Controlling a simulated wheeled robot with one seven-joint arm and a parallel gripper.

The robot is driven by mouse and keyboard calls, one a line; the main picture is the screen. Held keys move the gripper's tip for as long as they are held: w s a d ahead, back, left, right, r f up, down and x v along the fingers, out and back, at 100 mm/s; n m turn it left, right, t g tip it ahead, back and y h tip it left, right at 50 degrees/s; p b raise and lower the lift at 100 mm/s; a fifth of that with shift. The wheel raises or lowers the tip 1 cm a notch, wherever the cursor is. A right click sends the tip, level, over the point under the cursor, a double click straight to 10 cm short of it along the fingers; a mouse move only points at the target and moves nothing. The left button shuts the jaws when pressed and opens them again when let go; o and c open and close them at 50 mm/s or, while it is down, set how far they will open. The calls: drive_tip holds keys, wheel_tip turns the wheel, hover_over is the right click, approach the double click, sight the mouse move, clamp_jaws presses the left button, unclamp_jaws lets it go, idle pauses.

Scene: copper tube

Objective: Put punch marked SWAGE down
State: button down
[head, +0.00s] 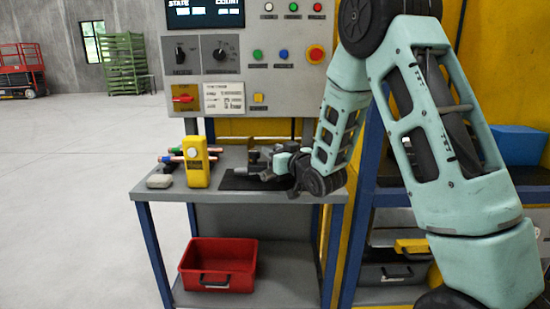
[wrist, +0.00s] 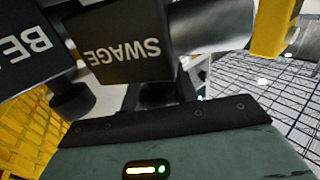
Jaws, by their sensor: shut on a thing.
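The punch marked SWAGE (wrist: 122,48) shows close up in the wrist view as a black block with white letters and a silver cylinder (wrist: 212,27) to its right. My gripper (wrist: 155,95) is shut on it; the fingers are mostly hidden behind the block. In the head view my gripper (head: 264,173) is low over a black mat (head: 238,182) on the grey bench (head: 222,190). The punch is too small there to make out, and whether it touches the mat cannot be told. A second black block, lettered "BE" (wrist: 30,45), is just left of the SWAGE block.
A yellow upright device (head: 196,162) stands left of the mat, with copper-ended tubes (head: 172,158) behind it and a small pale block (head: 159,181) beside it. A control panel (head: 245,60) rises behind. A red bin (head: 218,265) sits on the lower shelf.

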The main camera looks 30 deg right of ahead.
drive_tip(key=shift+f, duration=0.8)
drive_tip(key=shift+f, duration=0.2)
drive_tip(key=c, duration=1.1)
unclamp_jaws()
drive_tip(key=shift+o, duration=0.2)
drive_tip(key=shift+r, duration=0.1)
drive_tip(key=shift+s, duration=0.15)
drive_tip(key=s+b, duration=0.6)
drive_tip(key=s, duration=0.3)
drive_tip(key=shift+f, duration=0.2)
drive_tip(key=shift+s+b, duration=0.25)
drive_tip(key=shift+b, duration=0.35)
